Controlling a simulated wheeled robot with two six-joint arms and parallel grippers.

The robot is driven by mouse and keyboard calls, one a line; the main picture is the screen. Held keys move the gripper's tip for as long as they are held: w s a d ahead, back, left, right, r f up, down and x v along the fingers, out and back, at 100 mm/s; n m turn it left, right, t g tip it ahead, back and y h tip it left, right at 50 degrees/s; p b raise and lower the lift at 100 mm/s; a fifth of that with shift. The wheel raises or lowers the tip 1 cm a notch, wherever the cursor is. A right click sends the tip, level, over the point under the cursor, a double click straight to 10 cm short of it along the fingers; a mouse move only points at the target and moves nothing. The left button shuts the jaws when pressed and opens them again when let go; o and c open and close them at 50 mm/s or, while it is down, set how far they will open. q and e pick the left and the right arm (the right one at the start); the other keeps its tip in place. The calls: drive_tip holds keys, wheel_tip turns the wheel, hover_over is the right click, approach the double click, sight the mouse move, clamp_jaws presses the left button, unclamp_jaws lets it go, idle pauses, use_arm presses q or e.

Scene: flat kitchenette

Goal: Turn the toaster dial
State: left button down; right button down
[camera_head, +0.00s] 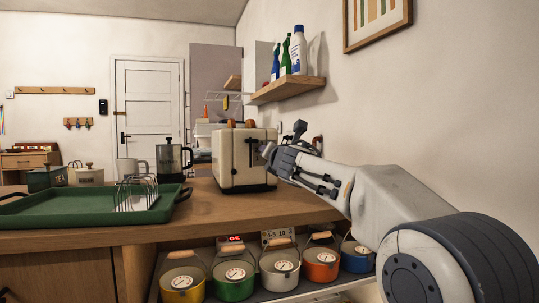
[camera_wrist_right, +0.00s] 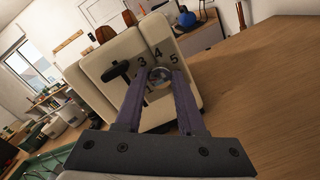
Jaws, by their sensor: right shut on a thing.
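The cream toaster (camera_head: 238,160) stands on the wooden counter, with brown slices showing at its top slots. My right gripper (camera_head: 270,152) reaches in from the right to the toaster's front face. In the right wrist view the toaster (camera_wrist_right: 115,62) fills the middle, with a dark lever (camera_wrist_right: 116,71) at the left of its face. The round dial (camera_wrist_right: 160,74) is between the tips of my right gripper (camera_wrist_right: 159,78), which is shut on it. Numbers 3, 4 and 5 show around the dial. Its pointer direction is too small to tell. My left gripper is not in view.
A green tray (camera_head: 75,212) with a wire rack (camera_head: 142,196) lies on the counter at left. A French press (camera_head: 172,163) and a mug stand behind. Several coloured pots (camera_head: 233,280) hang or stand below the counter edge. A wall shelf (camera_head: 288,90) holds bottles.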

drive_tip(key=shift+a+f, duration=0.1)
drive_tip(key=c, duration=0.8)
unclamp_jaws()
drive_tip(key=b+v, duration=0.3)
drive_tip(key=v, duration=0.7)
drive_tip(key=shift+s, duration=0.2)
